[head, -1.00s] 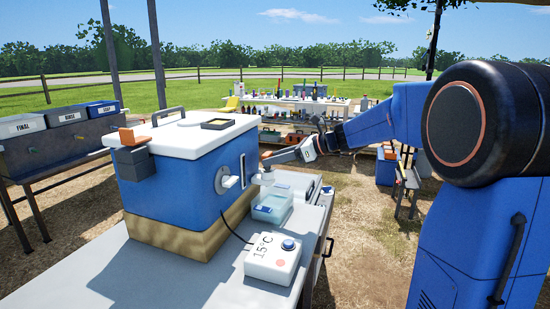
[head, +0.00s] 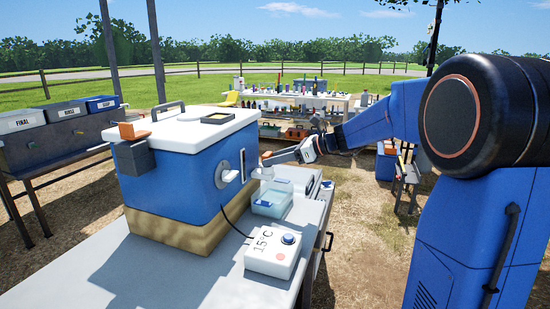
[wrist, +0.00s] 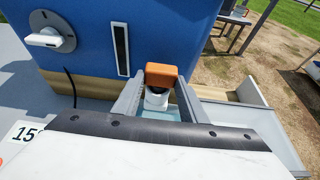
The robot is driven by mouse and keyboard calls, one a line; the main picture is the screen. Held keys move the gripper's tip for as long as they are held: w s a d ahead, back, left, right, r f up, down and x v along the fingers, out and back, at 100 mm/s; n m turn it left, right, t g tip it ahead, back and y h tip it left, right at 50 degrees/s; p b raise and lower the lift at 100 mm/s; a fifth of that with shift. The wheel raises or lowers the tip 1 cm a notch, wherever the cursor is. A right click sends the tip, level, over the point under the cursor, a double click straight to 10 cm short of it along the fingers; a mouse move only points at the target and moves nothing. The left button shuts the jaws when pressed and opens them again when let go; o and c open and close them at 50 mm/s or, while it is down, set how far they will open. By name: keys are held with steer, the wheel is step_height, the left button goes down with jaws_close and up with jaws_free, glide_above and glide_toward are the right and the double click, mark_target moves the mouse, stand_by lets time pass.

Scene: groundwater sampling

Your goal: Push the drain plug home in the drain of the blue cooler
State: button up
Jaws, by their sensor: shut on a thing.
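The blue cooler (head: 178,186) with a white lid stands on the bench at left in the head view; its wall (wrist: 180,28) fills the top of the wrist view. My gripper (wrist: 158,90) is shut on the orange drain plug (wrist: 162,74), one finger on each side, close to the cooler's right-hand face. The plug shows as a small orange tip (head: 265,155) in the head view. A white fitting (wrist: 155,99) shows just below the orange part, between my fingers. The drain opening is hidden, and I cannot tell how far in the plug sits.
A clear blue tray (head: 272,203) sits under my gripper beside the cooler. A white box marked 15°C (head: 272,256) stands on the bench in front, cabled. A white dial handle (head: 227,176) juts from the cooler's front. The bench's front left is clear.

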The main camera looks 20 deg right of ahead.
steer(key=shift+f, duration=0.3)
steer(key=o, duration=1.2)
steer(key=v, duration=1.7)
steer(key=shift+s+d, duration=0.2)
